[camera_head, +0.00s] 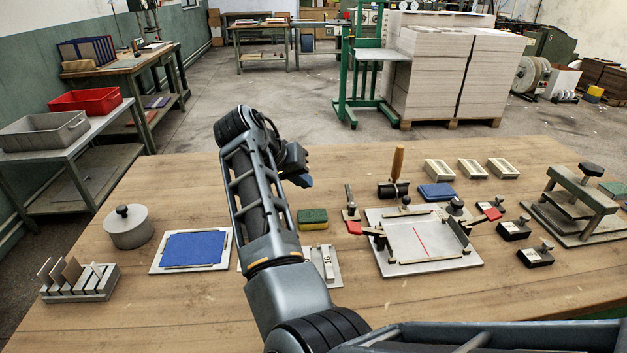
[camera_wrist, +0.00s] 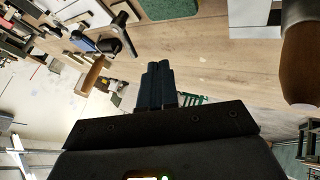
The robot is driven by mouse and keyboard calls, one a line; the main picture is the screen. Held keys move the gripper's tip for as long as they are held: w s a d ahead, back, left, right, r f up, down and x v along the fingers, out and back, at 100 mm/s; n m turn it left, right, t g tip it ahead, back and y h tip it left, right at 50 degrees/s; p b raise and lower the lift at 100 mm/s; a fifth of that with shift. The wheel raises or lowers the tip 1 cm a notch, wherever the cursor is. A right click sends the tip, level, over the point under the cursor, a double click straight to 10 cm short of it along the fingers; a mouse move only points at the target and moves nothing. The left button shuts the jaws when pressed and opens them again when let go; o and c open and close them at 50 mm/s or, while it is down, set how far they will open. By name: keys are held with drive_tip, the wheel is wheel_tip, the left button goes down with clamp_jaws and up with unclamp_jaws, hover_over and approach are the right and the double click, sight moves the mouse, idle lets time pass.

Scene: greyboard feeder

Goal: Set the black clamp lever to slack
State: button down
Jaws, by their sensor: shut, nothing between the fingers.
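A metal jig plate (camera_head: 430,262) lies right of centre in the head view, with small clamps at its edges. A dark lever arm (camera_head: 456,232) sits at its right side, beside a black knob (camera_head: 455,204). My gripper (camera_head: 301,181) is shut and empty, above the table left of the jig. Its closed fingers also show in the wrist view (camera_wrist: 158,85).
A green and yellow sponge (camera_head: 313,218), a wooden-handled tool (camera_head: 397,170) and a blue block (camera_head: 437,191) stand near the jig. A green-grey press (camera_head: 580,195) stands at the right. A blue pad on a tray (camera_head: 160,265) and a round lidded pot (camera_head: 127,228) are left.

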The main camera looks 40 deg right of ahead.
sight(350, 198)
drive_tip(key=x, duration=0.8)
drive_tip(key=shift+f+p, duration=0.1)
drive_tip(key=shift+p, duration=0.2)
drive_tip(key=shift+s+d+r+p, duration=0.25)
drive_tip(key=shift+s+d+p, duration=0.25)
drive_tip(key=shift+s+d, duration=0.75)
drive_tip(key=shift+d, duration=0.4)
